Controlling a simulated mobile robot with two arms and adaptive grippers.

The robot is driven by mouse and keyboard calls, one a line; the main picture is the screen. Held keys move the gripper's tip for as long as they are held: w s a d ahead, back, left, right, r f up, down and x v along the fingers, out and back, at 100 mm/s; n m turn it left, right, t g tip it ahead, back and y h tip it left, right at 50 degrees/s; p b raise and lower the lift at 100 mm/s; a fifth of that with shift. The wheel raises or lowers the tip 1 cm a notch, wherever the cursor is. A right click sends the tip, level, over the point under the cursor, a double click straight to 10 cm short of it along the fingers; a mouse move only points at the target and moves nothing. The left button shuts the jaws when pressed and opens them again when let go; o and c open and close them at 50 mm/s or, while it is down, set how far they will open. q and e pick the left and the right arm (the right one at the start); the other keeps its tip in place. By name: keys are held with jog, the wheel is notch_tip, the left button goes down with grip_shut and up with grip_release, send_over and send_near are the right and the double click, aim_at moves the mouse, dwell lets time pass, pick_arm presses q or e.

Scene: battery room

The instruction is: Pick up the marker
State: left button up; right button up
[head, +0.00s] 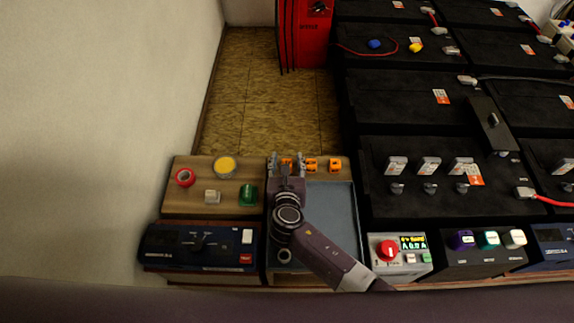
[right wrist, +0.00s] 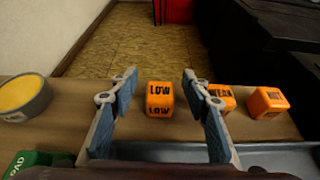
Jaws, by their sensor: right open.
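Three orange cubes with black lettering stand in a row on the wooden board; I see no pen-shaped marker. The cube reading "LOW" (right wrist: 159,100) is between my right gripper's (right wrist: 159,78) open fingers in the right wrist view, apart from both. The cube reading "WEAK" (right wrist: 223,97) is just right of the right finger, which partly covers it. The third cube (right wrist: 267,102), its word hard to read, is further right. In the head view my right gripper (head: 286,158) is over the board's back edge and partly hides the leftmost cube. My left gripper is not in view.
The wooden board (head: 224,201) also bears a yellow-topped round tin (head: 225,166), a red roll (head: 185,177), a small beige block (head: 212,197) and a green item (head: 248,195). A blue-grey tray (head: 335,215) lies in front of the cubes. Black battery cases (head: 415,155) stand right.

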aim_at(287, 160)
jog(key=c, duration=1)
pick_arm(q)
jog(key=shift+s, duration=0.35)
pick_arm(e)
jog(key=shift+c, duration=0.2)
